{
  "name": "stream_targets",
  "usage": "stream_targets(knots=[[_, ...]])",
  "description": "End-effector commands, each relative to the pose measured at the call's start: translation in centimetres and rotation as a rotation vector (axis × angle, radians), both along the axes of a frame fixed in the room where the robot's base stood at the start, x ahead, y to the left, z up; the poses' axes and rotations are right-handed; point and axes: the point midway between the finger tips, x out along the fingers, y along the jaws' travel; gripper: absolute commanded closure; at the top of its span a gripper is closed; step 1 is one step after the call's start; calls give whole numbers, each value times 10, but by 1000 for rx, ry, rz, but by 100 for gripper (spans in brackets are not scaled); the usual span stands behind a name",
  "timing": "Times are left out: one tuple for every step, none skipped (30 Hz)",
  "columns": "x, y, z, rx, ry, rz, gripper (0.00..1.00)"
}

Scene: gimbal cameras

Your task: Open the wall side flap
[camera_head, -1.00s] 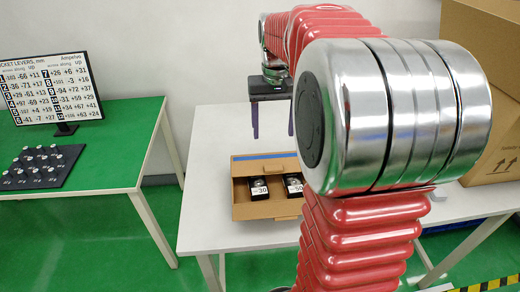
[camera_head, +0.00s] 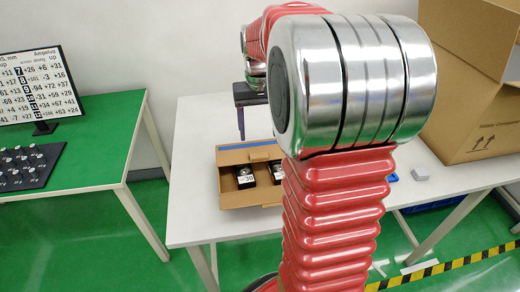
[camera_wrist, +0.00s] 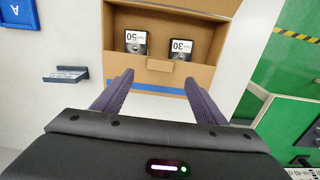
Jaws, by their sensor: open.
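An open cardboard box (camera_head: 238,200) sits on the white table. It also shows in the wrist view (camera_wrist: 205,25). Its wall-side panel (camera_head: 240,156) has a blue stripe along its far edge; the stripe also shows in the wrist view (camera_wrist: 158,90). I cannot tell whether this panel is a flat flap or stands up. Two dark items, labelled 30 (camera_wrist: 181,46) and 50 (camera_wrist: 136,42), lie in the box. My gripper (camera_wrist: 159,77) is open and empty, its purple fingers spread on the wall side, beside the stripe.
A big cardboard carton (camera_head: 465,100) stands on the table at right. Small grey and blue pieces (camera_head: 420,174) lie near it. A green table (camera_head: 100,150) at left bears a number screen (camera_head: 40,90) and a dark tray of knobs (camera_head: 30,165).

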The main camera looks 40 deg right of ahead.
Motion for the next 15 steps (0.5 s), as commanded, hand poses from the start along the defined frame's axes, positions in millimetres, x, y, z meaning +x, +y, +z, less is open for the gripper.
stream_targets(knots=[[-1,0,-8,1,3,0,34],[-1,0,-13,1,3,0,34],[0,0,-19,1,2,0,34],[0,0,-24,1,2,0,34],[0,0,-29,1,2,0,34],[-1,0,-35,1,3,0,34],[-1,0,-40,1,3,0,34],[0,0,-44,1,2,0,34],[0,0,-50,1,3,0,34],[0,0,-55,1,2,0,34],[-1,0,-59,1,2,0,34],[0,0,-64,1,2,0,34],[0,0,-68,0,1,0,34],[0,0,-72,0,1,0,34],[0,0,-75,1,2,0,34]])
